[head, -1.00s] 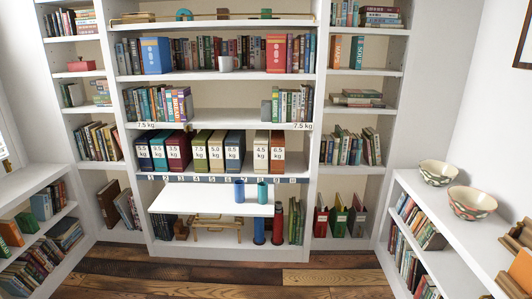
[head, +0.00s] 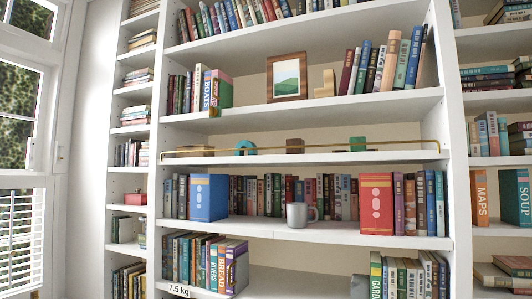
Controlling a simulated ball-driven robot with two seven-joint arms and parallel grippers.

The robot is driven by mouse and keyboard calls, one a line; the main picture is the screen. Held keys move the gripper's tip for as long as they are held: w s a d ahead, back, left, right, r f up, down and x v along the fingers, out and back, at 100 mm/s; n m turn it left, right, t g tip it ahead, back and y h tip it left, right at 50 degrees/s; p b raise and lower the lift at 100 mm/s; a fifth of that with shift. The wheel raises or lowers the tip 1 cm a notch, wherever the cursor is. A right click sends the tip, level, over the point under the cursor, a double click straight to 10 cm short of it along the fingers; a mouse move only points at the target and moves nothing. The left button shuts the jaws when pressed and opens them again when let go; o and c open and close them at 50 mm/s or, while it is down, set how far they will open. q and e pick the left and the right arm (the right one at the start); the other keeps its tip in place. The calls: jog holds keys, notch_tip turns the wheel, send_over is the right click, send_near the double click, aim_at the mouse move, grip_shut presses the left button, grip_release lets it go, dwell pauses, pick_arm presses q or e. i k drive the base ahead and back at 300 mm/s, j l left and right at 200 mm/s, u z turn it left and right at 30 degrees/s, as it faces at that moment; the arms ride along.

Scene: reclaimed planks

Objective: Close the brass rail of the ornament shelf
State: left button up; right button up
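The ornament shelf (head: 300,158) runs across the middle of the head view. Its thin brass rail (head: 340,145) spans the front edge from a post at the left to a post at the right end, sloping slightly up to the right. Behind the rail stand a flat tan ornament (head: 194,151), a teal arch (head: 246,147), a brown block (head: 295,146) and a green block (head: 357,144). I cannot tell from this view whether the rail is latched. Neither gripper is in view.
Below are a blue box (head: 208,198), a grey mug (head: 298,214) and a red box (head: 376,204) among books. Above stand a framed picture (head: 287,78) and more books. A window (head: 22,130) is at the left. No floor shows.

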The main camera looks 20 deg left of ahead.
aim_at(426, 141)
jog(key=i+l+u, duration=0.2)
jog(key=i+u, duration=0.2)
jog(key=i+l+u, duration=0.8)
